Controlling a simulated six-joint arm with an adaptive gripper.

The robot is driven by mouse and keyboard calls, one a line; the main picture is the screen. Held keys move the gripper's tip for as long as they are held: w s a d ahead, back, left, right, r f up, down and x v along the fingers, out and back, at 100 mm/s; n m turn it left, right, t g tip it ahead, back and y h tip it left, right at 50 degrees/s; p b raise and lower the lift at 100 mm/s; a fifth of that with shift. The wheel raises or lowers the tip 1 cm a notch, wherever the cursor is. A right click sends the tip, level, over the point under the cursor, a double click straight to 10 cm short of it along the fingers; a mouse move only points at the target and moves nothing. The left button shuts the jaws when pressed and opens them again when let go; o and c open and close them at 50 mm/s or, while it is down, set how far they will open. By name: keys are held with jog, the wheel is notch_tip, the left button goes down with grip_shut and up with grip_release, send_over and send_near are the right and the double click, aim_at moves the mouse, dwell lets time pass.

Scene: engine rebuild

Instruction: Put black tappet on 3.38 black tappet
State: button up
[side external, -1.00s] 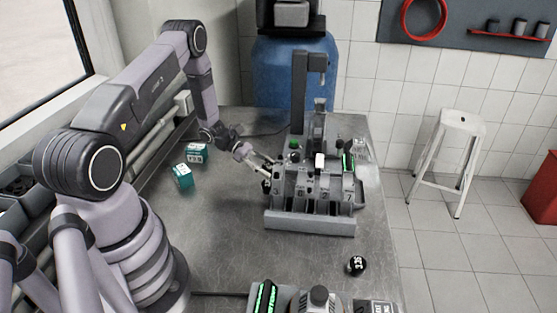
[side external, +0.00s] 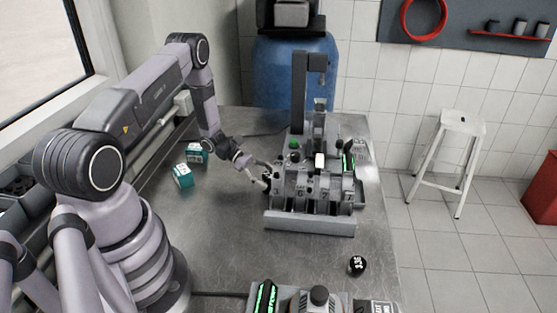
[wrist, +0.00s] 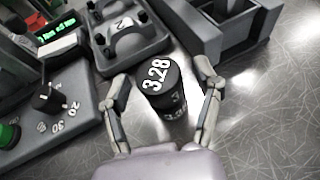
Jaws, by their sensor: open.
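A black cylinder tappet (wrist: 157,80) with a white number that looks like 3.28 stands on the metal table in the wrist view. My gripper (wrist: 163,82) is open, with one finger on each side of this tappet. In the side external view my gripper (side external: 260,180) is low at the left end of the grey numbered fixture and largely hides this tappet. Another black tappet (side external: 357,265) with white digits, too small to read surely, lies on the table at the front right.
The grey numbered fixture (side external: 310,222) stands just right of my gripper. A device with a knob and a green display (wrist: 45,100) is close at left in the wrist view. Two teal boxes (side external: 182,176) sit left of my gripper.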

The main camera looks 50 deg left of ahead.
jog(key=shift+a+r, duration=0.1)
jog(key=shift+r, duration=0.1)
jog(key=v, duration=1.1)
jog(key=shift+s+a+r, duration=0.1)
jog(key=shift+s+a, duration=0.05)
jog(key=s+d+r+m+g+y, duration=0.1)
jog(key=d+r+m+g+y, duration=0.2)
jog(key=d+r+m, duration=0.65)
jog(key=s+d+r+m+g+y, duration=0.2)
jog(key=d+r+m+g, duration=0.15)
jog(key=r, duration=1.05)
jog(key=s+d+r+m+t+y, duration=0.3)
jog(key=s+r+m, duration=0.2)
jog(key=s, duration=0.3)
jog(key=s+d+r+m+t+y, duration=0.3)
jog(key=s+d+r+m+y, duration=0.1)
jog(key=s, duration=0.5)
jog(key=shift+d+r+m, duration=0.2)
jog(key=shift+r+m, duration=0.2)
jog(key=shift+m, duration=0.3)
